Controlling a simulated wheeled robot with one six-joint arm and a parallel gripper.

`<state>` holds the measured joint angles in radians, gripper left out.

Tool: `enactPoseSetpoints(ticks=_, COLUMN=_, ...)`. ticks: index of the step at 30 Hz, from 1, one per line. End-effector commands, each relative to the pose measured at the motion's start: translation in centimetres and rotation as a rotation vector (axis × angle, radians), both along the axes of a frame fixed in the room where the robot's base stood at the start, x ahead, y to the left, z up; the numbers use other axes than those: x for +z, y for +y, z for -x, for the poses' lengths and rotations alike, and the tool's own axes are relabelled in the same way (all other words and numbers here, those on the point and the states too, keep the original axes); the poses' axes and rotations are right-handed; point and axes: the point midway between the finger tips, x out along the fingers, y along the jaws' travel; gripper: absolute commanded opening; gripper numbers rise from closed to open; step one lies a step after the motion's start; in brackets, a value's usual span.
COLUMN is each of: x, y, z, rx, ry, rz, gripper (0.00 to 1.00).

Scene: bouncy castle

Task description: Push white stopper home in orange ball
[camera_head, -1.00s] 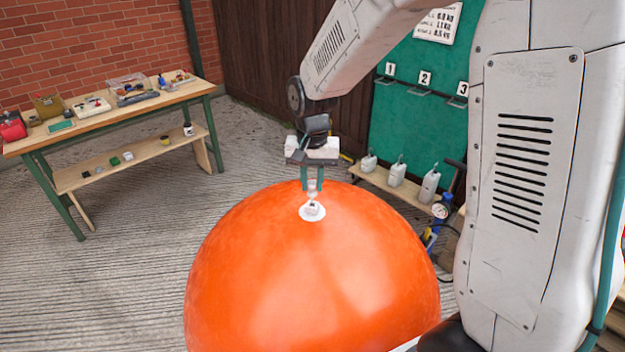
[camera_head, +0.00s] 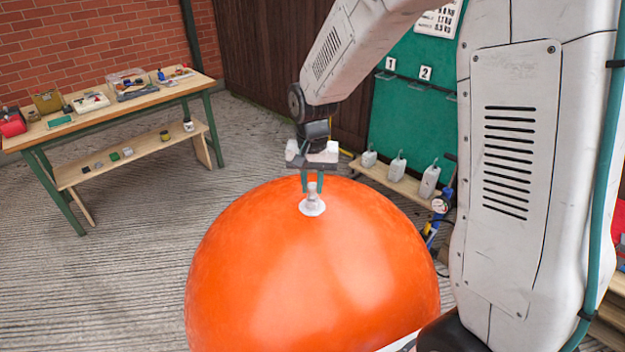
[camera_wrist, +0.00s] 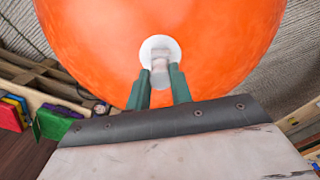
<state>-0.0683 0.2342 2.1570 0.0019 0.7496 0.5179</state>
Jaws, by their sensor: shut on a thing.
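The large orange ball (camera_head: 310,270) stands on the grey ground in front of me, and it fills the upper part of the wrist view (camera_wrist: 90,40). A round white valve plate (camera_head: 312,208) sits on its top. The white stopper (camera_head: 312,190) stands at this plate, between the green fingers of my gripper (camera_head: 312,180). In the wrist view the stopper (camera_wrist: 160,72) is pinched between the two fingertips (camera_wrist: 160,74), over the white disc (camera_wrist: 160,43). How deep the stopper sits in the valve is hidden.
A workbench (camera_head: 120,105) with small tools and boxes stands at the left by the brick wall. A low wooden shelf (camera_head: 390,184) with several white bottles and a green board (camera_head: 405,125) stand behind the ball. The ground left of the ball is clear.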

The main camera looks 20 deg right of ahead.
Motion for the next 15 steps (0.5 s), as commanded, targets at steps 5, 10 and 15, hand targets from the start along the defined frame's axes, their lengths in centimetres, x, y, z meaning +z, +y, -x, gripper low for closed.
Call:
enactPoseSetpoints(ticks=5, x=-0.58, y=0.0, z=0.02, rx=0.0, ry=0.002, rz=0.0, gripper=0.01)
enactPoseSetpoints(ticks=10, x=-0.81, y=0.01, z=0.01, rx=0.0, ry=0.001, rz=0.0, gripper=0.41)
enactPoseSetpoints(ticks=15, x=-0.8, y=0.01, z=0.01, rx=0.0, ry=0.001, rz=0.0, gripper=0.47)
